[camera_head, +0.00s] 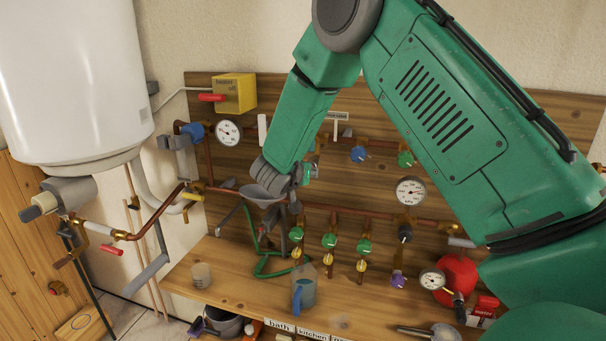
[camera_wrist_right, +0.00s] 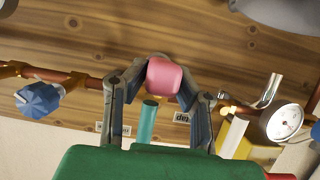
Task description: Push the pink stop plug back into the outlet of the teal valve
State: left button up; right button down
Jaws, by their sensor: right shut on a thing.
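The pink stop plug (camera_wrist_right: 165,77) is between the fingertips of my right gripper (camera_wrist_right: 158,84) in the right wrist view. The gripper is shut on it. A teal rod-like part (camera_wrist_right: 147,122) shows between the fingers, beyond the plug's edge; I cannot tell whether it is the teal valve's lever. The valve's outlet is not visible. My left gripper is not in view.
Copper pipes with a blue-knobbed valve (camera_wrist_right: 38,99) and a pressure gauge (camera_wrist_right: 284,122) flank the gripper. Below, several green-knobbed valves (camera_head: 329,241) hang over the wooden shelf. A jug (camera_head: 304,288) and a cup (camera_head: 201,275) stand there. A white tank (camera_head: 75,75) is at left.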

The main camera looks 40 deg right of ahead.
jog(key=shift+w+d, duration=0.15)
jog(key=shift+d, duration=0.1)
jog(key=c, duration=1.2)
grip_release()
jog(key=shift+a+r, duration=0.1)
jog(key=shift+a, duration=0.25)
jog(key=v, duration=1.1)
jog(key=shift+a+r, duration=0.15)
jog(key=shift+d, duration=0.2)
